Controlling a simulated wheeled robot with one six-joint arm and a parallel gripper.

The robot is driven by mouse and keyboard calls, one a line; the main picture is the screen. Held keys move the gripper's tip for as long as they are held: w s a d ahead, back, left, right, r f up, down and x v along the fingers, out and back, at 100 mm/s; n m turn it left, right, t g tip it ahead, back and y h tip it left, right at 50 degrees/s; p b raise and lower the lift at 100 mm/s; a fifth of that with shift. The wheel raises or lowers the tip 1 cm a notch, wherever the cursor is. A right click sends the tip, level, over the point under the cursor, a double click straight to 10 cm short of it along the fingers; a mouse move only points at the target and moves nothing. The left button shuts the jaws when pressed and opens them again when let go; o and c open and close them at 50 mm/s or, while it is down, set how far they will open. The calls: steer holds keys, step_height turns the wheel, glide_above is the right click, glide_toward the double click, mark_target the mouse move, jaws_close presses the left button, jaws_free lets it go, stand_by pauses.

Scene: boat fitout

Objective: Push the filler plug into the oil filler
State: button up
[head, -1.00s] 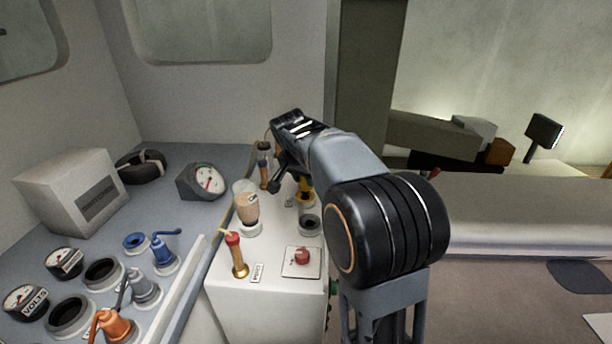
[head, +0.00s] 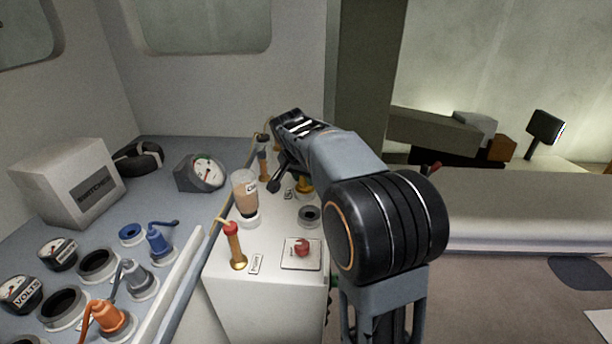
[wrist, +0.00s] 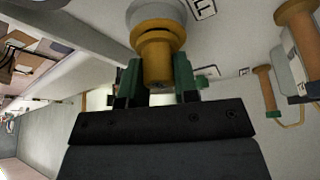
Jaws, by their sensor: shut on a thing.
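The filler plug (wrist: 158,50) is brass-yellow and stepped. In the wrist view it sits between the green fingers of my gripper (wrist: 158,78), which is shut on it. A pale grey-white collar (wrist: 155,12), seemingly the oil filler, shows right at the plug's far end. They line up closely, but I cannot tell whether the plug is inside or only against it. In the head view a bit of yellow (head: 305,187) shows beside my arm, above the white box top; my arm hides the fingertips there.
On the white box (head: 260,295) stand a clear jar (head: 244,190), a red-topped brass dipstick (head: 235,245), an open dark-centred ring (head: 310,215) and a red button (head: 302,248). Gauges, plugs and a switch box (head: 68,180) fill the blue-grey counter at left.

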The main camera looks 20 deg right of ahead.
steer(key=o, duration=1)
steer(key=v, duration=1.4)
steer(key=shift+b, duration=0.35)
steer(key=shift+f, duration=0.15)
